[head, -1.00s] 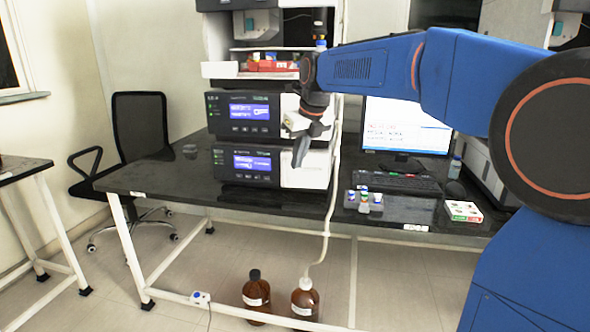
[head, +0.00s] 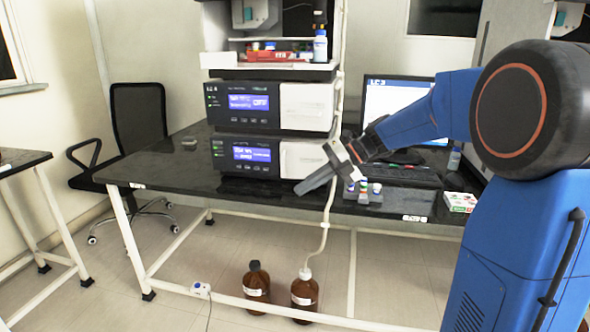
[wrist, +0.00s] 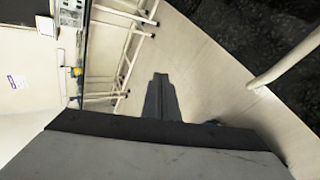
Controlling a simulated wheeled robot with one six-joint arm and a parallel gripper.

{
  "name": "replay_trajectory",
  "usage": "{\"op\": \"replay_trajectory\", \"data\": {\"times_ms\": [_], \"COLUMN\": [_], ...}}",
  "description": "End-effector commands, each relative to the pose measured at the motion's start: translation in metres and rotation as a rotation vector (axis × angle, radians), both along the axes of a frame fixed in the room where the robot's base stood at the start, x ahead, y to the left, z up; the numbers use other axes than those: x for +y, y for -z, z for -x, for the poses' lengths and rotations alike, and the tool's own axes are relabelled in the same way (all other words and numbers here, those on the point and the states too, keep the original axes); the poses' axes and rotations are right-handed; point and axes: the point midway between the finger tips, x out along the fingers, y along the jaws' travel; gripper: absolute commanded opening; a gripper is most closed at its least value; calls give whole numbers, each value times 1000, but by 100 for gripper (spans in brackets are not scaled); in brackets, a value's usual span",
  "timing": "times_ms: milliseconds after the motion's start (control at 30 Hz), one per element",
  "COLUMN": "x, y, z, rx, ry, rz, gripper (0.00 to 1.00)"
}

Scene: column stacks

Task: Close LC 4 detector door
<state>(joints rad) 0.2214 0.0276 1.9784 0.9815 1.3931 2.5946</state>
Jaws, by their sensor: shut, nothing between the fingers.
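The stack labelled LC 4 stands on the black bench in the head view. Its upper module (head: 243,107) has a blue display and a pale front panel (head: 306,108) at the right, which looks flush with the front. The lower module (head: 245,156) has a similar pale panel (head: 300,158), partly hidden by my gripper. I cannot tell which module is the detector. My gripper (head: 303,187) is shut and empty, pointing down-left in front of the lower module, apart from the upper panel. Its shut fingers (wrist: 160,85) show over the floor in the wrist view.
A pale tube (head: 329,215) hangs past the bench edge to brown bottles (head: 304,293) on the floor. Vials in a rack (head: 363,192), a keyboard (head: 398,175) and a monitor (head: 400,98) are to the right. The bench left of the stack is mostly clear.

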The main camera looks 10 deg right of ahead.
Motion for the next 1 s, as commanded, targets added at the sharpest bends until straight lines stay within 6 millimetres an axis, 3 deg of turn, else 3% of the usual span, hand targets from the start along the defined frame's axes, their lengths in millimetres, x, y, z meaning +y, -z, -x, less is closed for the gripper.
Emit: {"op": "replay_trajectory", "data": {"times_ms": [300,500,667,1000], "x": [-60,-88,-88,-50], "y": [0,-3,-4,-4], "z": [-16,-22,-26,-47], "rx": [-14,-53,-60,-59], "ry": [301,410,426,421], "rz": [-474,-602,-619,-617], "gripper": [0,0,0,0]}}
